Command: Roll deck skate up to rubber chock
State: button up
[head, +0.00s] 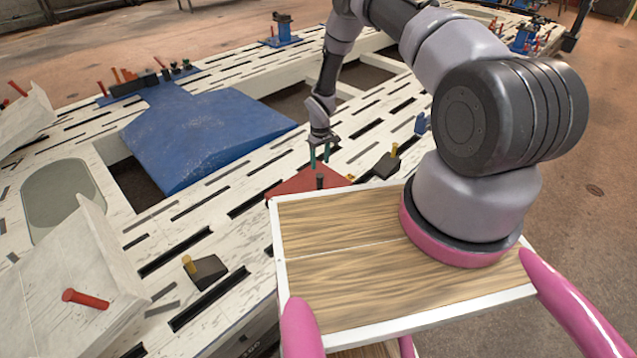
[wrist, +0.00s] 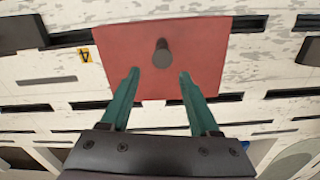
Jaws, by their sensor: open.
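The deck skate is a red flat square with a short dark upright post; in the head view the skate (head: 296,186) lies on the slotted white bench, partly hidden by my wooden deck's edge. It also shows in the wrist view (wrist: 120,45). My gripper (head: 319,160) is open with green fingers above the skate. In the wrist view the gripper (wrist: 159,74) has its fingertips on either side of the post's line, the post just beyond them and not held. Two dark wedges with yellow pegs look like rubber chocks: one (head: 208,272) at front left, one (head: 384,168) right of the skate.
A blue ramped plate (head: 205,135) lies left of the arm beside open bays in the bench. Pale angled blocks (head: 75,265) with red pegs stand at left. Dark slots run across the bench. A yellow mark (wrist: 84,55) sits beside the skate.

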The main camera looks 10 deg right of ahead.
aim_at(320, 185)
jog(key=shift+s+a+f, duration=0.1)
jog(key=shift+s+f, duration=0.05)
jog(key=shift+f, duration=0.45)
jog(key=shift+s+f, duration=0.1)
jog(key=shift+f, duration=0.45)
notch_tip(320, 185, down, 10)
jog(key=shift+f, duration=0.15)
grip_shut()
dwell(0.7)
